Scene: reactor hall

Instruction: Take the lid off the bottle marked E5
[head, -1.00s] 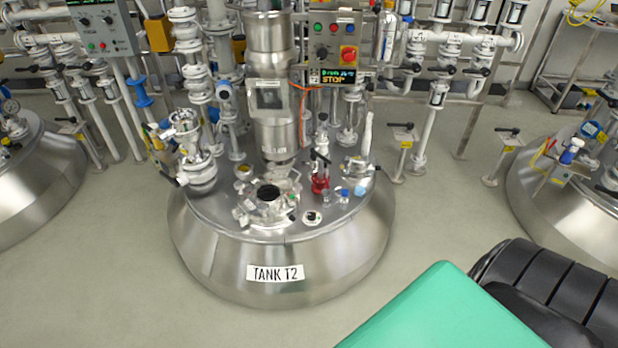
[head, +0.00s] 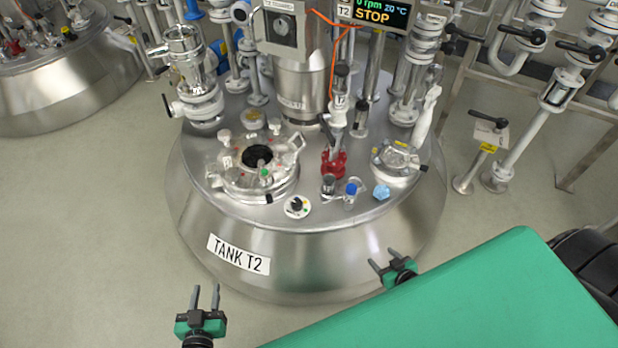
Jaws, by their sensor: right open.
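Two small bottles stand side by side on the metal top of tank T2 (head: 330,238). One has a blue lid (head: 351,188) and the other has a dark grey lid (head: 328,181). No E5 marking is readable, so I cannot tell which bottle is E5. My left gripper (head: 205,297) is open and empty, in front of the tank at the lower left. My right gripper (head: 383,262) is open and empty, at the tank's front right, below and apart from the bottles.
A dial (head: 297,206), a light blue piece (head: 381,192) and a clamped round cover (head: 396,157) are nearby. Pipes rise behind. Clear floor lies left.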

